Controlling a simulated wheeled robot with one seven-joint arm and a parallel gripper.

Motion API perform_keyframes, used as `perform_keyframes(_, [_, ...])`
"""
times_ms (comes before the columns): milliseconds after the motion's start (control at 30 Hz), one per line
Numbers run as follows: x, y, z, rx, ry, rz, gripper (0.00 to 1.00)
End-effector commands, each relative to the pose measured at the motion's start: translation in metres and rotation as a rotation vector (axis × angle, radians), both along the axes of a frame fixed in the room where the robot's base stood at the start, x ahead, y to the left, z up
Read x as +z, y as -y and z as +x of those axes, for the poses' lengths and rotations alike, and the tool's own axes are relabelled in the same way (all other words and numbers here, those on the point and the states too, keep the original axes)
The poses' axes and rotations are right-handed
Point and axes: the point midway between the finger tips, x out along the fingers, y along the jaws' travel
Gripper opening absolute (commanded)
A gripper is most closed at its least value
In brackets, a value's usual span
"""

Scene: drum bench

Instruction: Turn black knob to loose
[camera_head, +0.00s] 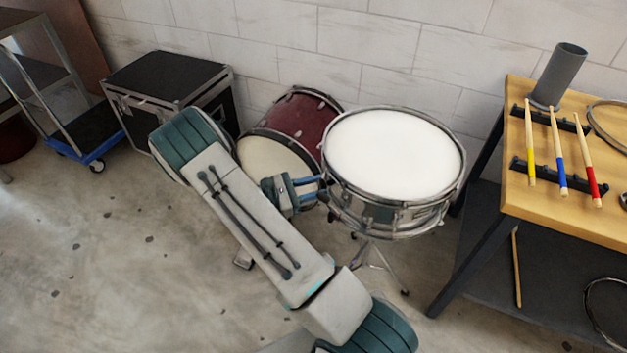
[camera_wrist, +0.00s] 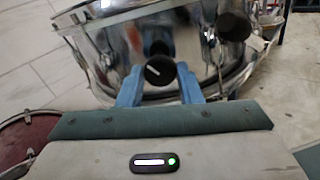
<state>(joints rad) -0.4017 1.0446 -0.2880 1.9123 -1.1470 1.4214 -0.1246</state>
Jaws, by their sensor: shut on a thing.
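The black knob (camera_wrist: 160,70) sits on the side of the chrome snare drum (camera_wrist: 118,50) in the wrist view, with a white line slanting across its face. My gripper (camera_wrist: 161,82) has its two blue fingers on either side of the knob, shut on it. In the head view, my gripper (camera_head: 308,187) reaches the left side of the snare drum (camera_head: 345,203), and the knob is hidden there. A second dark round knob (camera_wrist: 235,26) shows on the drum shell to the right in the wrist view.
A red drum (camera_head: 305,118) lies behind my arm. The snare rests on a stand (camera_head: 372,258). A wooden bench (camera_head: 562,218) with several coloured sticks is at the right. A black case (camera_head: 165,75) and a cart (camera_head: 85,140) stand at the left. The floor at the left front is clear.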

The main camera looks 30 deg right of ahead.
Motion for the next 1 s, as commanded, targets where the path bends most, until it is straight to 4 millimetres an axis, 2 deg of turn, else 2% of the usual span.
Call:
perform_keyframes(600, [0.0009, -0.0007, -0.0010, 0.000, -0.577, 0.074, 0.09])
perform_keyframes(1000, [-0.0006, -0.0007, -0.0012, -0.001, -0.846, 0.109, 0.09])
